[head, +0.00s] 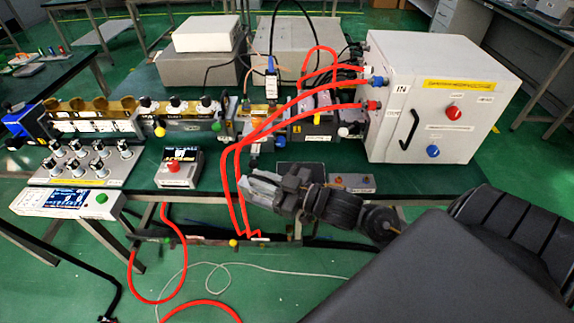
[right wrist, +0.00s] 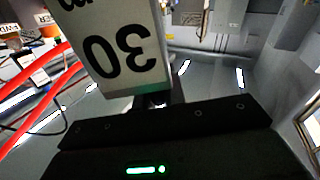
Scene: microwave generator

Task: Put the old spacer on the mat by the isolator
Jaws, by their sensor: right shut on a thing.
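My right gripper (head: 280,186) is shut on the old spacer (head: 260,188), a pale grey block held in front of the bench's near edge. In the right wrist view the spacer (right wrist: 118,50) is a light block with a dark "30", upside down in that picture. It stands out from the jaws, and the arm hides part of the area behind it. A dark flat patch (head: 296,167), possibly the mat, lies on the bench just behind the gripper. A black box with a yellow label (head: 313,126) stands further back; I cannot tell if it is the isolator. My left gripper is not in view.
Red cables (head: 240,190) hang close to the left of the spacer. A white cabinet (head: 440,95) stands at the right of the bench. A small control box with a red button (head: 178,168) is left. A small grey box (head: 352,183) sits right of the gripper.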

